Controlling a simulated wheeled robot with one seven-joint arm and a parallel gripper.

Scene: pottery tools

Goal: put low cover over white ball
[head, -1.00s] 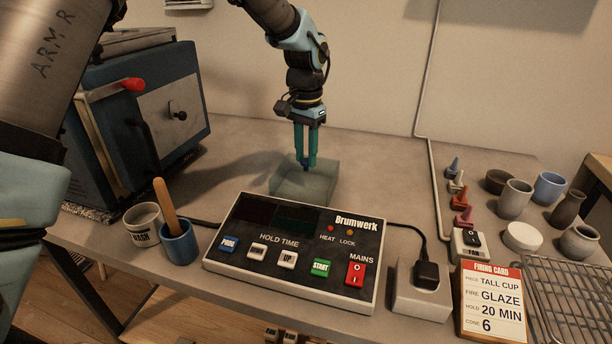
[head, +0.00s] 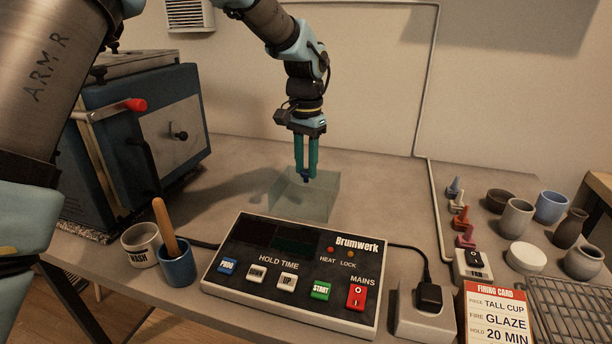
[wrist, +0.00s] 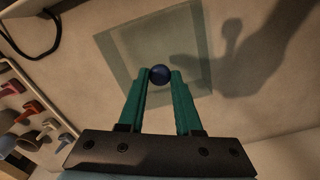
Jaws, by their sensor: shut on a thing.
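The low cover (head: 290,208) is a clear, slightly green, box-like cover with a dark blue ball knob (wrist: 160,74) on top. It is upright over the bench behind the control box. My gripper (head: 306,177) points down and is shut on the knob, with a teal finger on each side of it. The cover also shows below the fingers in the wrist view (wrist: 188,32). I cannot tell for sure whether its lower edge is clear of the bench. I see no white ball in either view, and none shows through the clear walls.
The control box (head: 225,285) is just in front of the cover. A blue kiln (head: 170,130) stands left, with a wash pot (head: 140,258) and blue cup (head: 178,268) before it. Several pots, a white disc (head: 525,257) and a wire rack (head: 575,310) are right.

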